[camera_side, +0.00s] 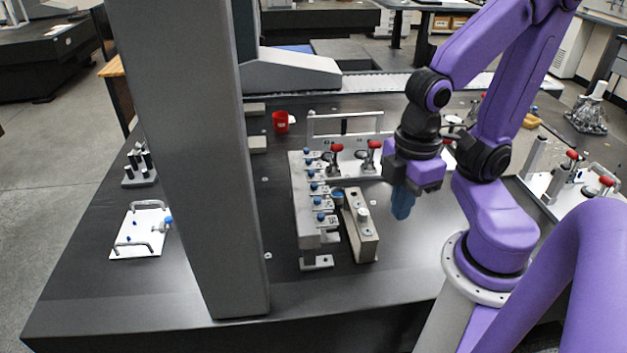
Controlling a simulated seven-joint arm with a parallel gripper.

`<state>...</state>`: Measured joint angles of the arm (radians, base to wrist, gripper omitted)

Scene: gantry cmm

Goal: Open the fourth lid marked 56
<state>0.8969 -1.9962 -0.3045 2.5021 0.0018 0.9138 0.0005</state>
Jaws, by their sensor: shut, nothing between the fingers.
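A grey block (303,205) on the dark table carries a row of small metal lids with blue knobs (317,200), running from back to front. Dark marks show beside the knobs, but they are too small to read, so I cannot tell which lid bears 56. My gripper (402,205) has blue fingers pointing down. It is shut and empty, to the right of the row and apart from it. Whether each lid is open or closed is not clear at this size.
A beige block with a white knob (363,216) stands just right of the row, between it and my gripper. Red-handled clamps (373,146) stand behind. A thick grey column (205,180) rises at left. A red cup (281,122) is farther back. The front table is clear.

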